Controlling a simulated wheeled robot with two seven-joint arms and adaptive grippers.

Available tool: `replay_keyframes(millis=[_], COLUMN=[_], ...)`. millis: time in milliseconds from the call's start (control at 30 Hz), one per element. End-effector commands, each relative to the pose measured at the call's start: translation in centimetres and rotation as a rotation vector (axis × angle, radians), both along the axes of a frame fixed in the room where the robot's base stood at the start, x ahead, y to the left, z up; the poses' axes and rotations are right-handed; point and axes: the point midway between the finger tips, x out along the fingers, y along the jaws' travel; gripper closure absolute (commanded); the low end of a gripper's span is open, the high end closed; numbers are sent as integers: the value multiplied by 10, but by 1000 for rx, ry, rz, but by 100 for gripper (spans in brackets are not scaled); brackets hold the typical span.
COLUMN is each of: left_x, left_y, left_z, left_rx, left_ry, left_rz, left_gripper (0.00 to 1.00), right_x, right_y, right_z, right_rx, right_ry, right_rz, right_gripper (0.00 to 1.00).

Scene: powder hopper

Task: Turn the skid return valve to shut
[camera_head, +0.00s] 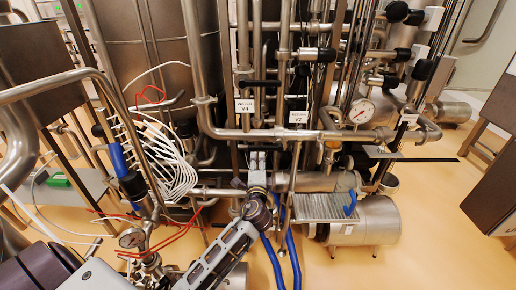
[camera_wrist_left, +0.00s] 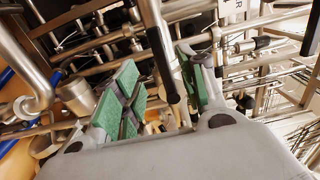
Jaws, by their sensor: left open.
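The label that appears to read RETURN V2 (camera_head: 297,117) hangs among the pipes right of centre in the head view. I cannot clearly pick out its valve handle there. My left gripper (camera_head: 257,162) reaches up from the bottom, below and left of this label. In the left wrist view the left gripper (camera_wrist_left: 156,75) is open, its green pads apart. A dark, black-ended bar (camera_wrist_left: 162,65) shows between the fingers; I cannot tell whether it is the valve handle or whether the pads touch it. My right gripper is not in view.
The WATER V1 label (camera_head: 245,106) hangs close by on the left. A pressure gauge (camera_head: 360,111) is to the right, and a steel motor (camera_head: 365,221) stands below it. White cables (camera_head: 176,165) and blue hoses (camera_head: 273,263) run near my arm. Open floor (camera_head: 435,225) lies at the right.

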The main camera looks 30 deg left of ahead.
Motion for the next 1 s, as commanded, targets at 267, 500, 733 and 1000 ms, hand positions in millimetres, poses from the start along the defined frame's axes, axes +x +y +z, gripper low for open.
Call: replay_keyframes(millis=[267,500,733,1000], left_x=[27,49,70,85], left_y=[13,24,34,41], left_z=[1,1,1,1], left_rx=[0,0,1,0], left_ry=[-1,0,0,0], left_rz=[-1,1,1,0], left_gripper=[59,59,59,59], right_x=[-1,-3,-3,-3], right_y=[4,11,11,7], right_z=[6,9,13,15], right_rx=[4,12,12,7], right_ry=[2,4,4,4], right_rz=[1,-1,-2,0], right_gripper=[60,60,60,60])
